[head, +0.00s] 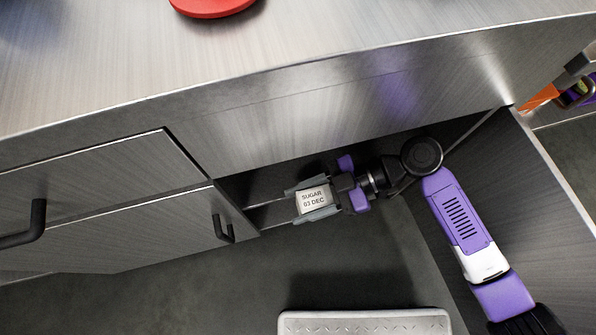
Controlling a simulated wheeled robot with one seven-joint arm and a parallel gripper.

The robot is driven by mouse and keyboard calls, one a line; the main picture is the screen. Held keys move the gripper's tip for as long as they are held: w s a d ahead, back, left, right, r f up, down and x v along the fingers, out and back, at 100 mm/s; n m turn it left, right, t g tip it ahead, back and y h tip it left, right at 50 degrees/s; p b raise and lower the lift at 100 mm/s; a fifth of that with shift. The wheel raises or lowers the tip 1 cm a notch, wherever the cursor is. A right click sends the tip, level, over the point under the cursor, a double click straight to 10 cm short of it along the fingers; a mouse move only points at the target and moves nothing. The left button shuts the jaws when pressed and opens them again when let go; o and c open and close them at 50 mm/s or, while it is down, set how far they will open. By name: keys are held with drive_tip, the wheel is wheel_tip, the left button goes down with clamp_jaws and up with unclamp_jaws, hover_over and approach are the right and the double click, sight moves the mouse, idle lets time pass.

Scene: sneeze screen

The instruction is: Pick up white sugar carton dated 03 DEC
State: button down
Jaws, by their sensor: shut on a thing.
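The white sugar carton (314,199) shows its label, "SUGAR 03 DEC", facing up toward the camera. My gripper (312,200) reaches in from the right, with its grey fingers on the upper and lower sides of the carton. The gripper is shut on the carton. Carton and fingers are at the opening under the counter. The frame does not show clearly whether the carton still touches a surface below.
The metal counter (330,60) overhangs the opening, with a red round object (211,5) on top. A cabinet front with a dark handle (222,230) is close to the left. An open door panel (535,190) stands right. A light textured platform (365,322) lies below.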

drive_tip(key=s+d+p, duration=0.1)
drive_tip(key=s+d, duration=0.1)
drive_tip(key=s, duration=0.6)
drive_tip(key=shift+d, duration=0.15)
idle(0.4)
